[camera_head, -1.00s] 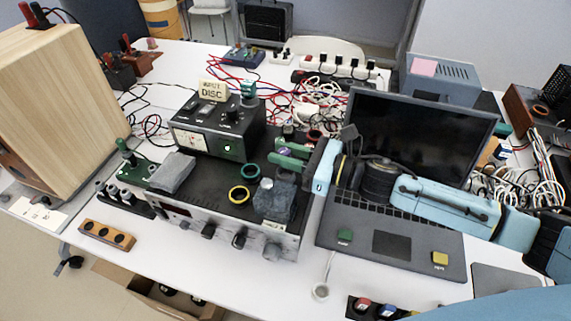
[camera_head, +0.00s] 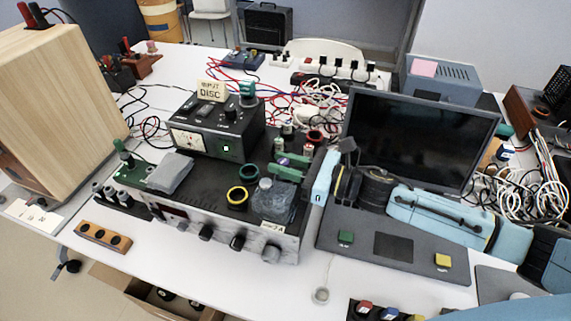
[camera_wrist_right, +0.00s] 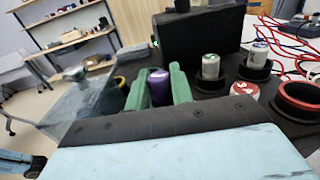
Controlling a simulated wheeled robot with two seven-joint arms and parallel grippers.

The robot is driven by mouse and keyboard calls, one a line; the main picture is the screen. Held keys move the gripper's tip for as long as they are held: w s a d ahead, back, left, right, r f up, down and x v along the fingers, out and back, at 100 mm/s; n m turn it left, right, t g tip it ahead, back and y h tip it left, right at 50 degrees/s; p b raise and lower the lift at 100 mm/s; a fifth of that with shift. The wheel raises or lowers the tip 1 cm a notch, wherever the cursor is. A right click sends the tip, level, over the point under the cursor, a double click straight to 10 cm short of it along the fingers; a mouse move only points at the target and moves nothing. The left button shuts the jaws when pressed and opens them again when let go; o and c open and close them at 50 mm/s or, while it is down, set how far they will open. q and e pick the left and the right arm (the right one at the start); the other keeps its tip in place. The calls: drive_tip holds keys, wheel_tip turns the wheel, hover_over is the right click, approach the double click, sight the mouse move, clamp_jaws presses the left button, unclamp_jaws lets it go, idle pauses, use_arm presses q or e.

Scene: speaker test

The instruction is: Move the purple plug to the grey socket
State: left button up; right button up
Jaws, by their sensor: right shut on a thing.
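The purple plug (camera_wrist_right: 160,87) stands between the two green fingers of my right gripper (camera_wrist_right: 159,92) in the wrist view. The fingers are shut on it. In the head view the right gripper (camera_head: 289,166) is over the right part of the black device top, and only a little of the purple plug (camera_head: 283,161) shows. I cannot make out the grey socket for certain; clutter and my arm cover parts of the top. Whether the plug touches the top is unclear. My left gripper is not in view.
On the device top are a yellow ring socket (camera_head: 237,197), a teal ring socket (camera_head: 249,173), a red ring socket (camera_head: 314,137) and a crumpled clear bag (camera_head: 273,202). A grey cloth (camera_head: 170,173) lies left.

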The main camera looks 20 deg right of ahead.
drive_tip(key=o, duration=0.9)
drive_tip(key=shift+s+f+h, duration=0.15)
drive_tip(key=shift+f+h, duration=0.15)
drive_tip(key=shift+f, duration=0.45)
drive_tip(key=shift+o, duration=0.2)
drive_tip(key=shift+r+p, duration=0.5)
drive_tip(key=shift+r, duration=0.05)
drive_tip(key=v, duration=1.1)
drive_tip(key=shift+d+r, duration=0.35)
drive_tip(key=shift+d, duration=0.1)
drive_tip(key=shift+s, duration=0.1)
